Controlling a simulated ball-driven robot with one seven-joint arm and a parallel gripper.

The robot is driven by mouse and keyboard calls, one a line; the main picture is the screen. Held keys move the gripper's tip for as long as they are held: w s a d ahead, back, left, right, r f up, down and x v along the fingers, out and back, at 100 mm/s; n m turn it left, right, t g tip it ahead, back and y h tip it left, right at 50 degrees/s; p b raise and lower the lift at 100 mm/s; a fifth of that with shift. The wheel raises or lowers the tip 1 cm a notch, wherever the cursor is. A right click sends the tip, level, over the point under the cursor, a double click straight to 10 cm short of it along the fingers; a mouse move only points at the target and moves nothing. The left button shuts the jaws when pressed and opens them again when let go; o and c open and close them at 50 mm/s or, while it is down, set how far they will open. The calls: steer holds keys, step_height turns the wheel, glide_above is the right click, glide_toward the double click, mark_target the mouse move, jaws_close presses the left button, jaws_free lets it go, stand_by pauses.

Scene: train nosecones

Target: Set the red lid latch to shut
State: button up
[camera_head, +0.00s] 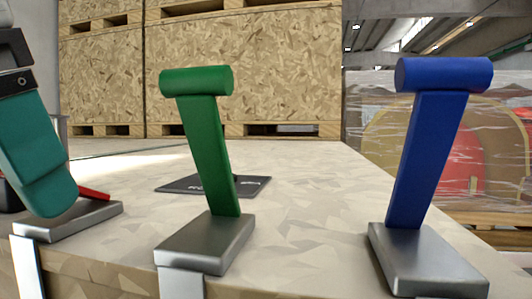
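The red lid latch (93,193) is at the far left. Only a short red end shows, low over its grey metal base (85,218). The rest is hidden behind the teal, rounded end of my gripper (42,175), which reaches down from the left edge in front of the latch and its base. I cannot tell whether it touches the latch. The other fingertip cannot be made out, so its opening does not show.
A green latch (210,145) stands up in the middle and a blue latch (430,150) at the right, each on a metal base. A dark flat plate (205,185) lies behind the green one. Wooden crates (250,60) stand behind; the surface between latches is clear.

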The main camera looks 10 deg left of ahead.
steer(key=c, duration=1.4)
steer(key=shift+f+t+b, duration=0.4)
steer(key=shift+f+b, duration=0.15)
steer(key=shift+b, duration=0.55)
steer(key=shift+c, duration=0.2)
steer(key=t+b, duration=0.1)
steer(key=b, duration=0.1)
steer(key=f+t+b, duration=0.1)
steer(key=b, duration=0.1)
steer(key=shift+s+t+b, duration=0.25)
steer(key=shift+t+b, duration=0.05)
steer(key=shift+s+t+b, duration=0.1)
steer(key=shift+t+b, duration=0.3)
steer(key=shift+b, duration=0.2)
steer(key=shift+r, duration=0.15)
steer(key=o, duration=1.5)
